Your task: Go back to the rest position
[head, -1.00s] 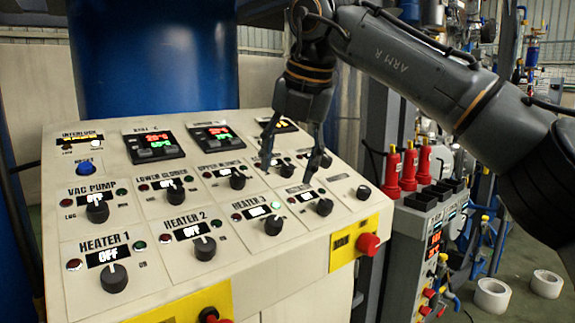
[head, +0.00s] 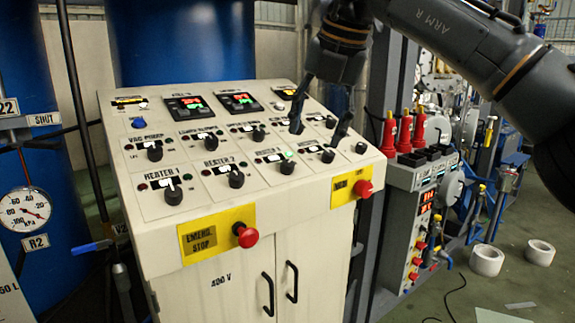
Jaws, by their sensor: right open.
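My right gripper (head: 318,120) comes in from the upper right on my right arm. It is open and empty, with its fingers pointing down over the right part of the control panel (head: 210,199). The fingers hide some knobs and labels at the upper right; I cannot tell whether they touch the panel. The heater 1 knob (head: 173,194), heater 2 knob (head: 236,178) and heater 3 knob (head: 287,166) are in the front row and free of the gripper. My left gripper is not in view.
A red emergency stop button (head: 246,236) sticks out from the panel's front, with another red button (head: 363,188) to the right. A pressure gauge (head: 24,209) is at the left. Red-handled devices (head: 404,132) stand right of the panel. White rolls (head: 486,260) lie on the floor.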

